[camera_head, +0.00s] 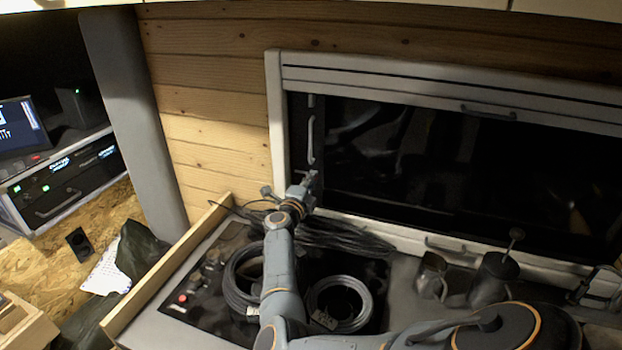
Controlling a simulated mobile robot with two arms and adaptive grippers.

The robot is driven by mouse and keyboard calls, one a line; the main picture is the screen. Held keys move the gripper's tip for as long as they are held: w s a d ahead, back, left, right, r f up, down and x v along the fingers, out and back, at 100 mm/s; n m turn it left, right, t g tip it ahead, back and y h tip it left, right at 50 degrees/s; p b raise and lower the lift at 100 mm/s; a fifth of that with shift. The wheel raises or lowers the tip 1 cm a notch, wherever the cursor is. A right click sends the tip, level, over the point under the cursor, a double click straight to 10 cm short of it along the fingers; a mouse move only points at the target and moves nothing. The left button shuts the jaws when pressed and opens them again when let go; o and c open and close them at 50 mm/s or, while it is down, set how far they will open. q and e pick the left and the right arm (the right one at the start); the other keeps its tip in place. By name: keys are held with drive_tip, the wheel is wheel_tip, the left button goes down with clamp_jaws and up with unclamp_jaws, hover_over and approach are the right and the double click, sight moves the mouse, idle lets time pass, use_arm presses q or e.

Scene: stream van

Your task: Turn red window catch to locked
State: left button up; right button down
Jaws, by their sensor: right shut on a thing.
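The window (430,165) is a dark pane in a pale frame on the wood-panelled wall. My right gripper (311,181) is at the lower left corner of the window, against the inner edge of the frame. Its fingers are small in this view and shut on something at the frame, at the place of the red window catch. The catch itself is hidden by the gripper; no red part of it shows, so its position cannot be told. My left gripper is not in view.
Coiled black cables (340,303) lie on a dark panel below my right arm. A metal mug (431,276) and a dark pot (492,280) stand on the right of the counter. A wooden board (165,275) edges the counter at left. Electronics (70,183) stand at far left.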

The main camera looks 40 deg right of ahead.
drive_tip(key=shift+d+r, duration=0.1)
drive_tip(key=shift+r, duration=0.1)
drive_tip(key=c, duration=1.4)
unclamp_jaws()
drive_tip(key=shift+f, duration=0.2)
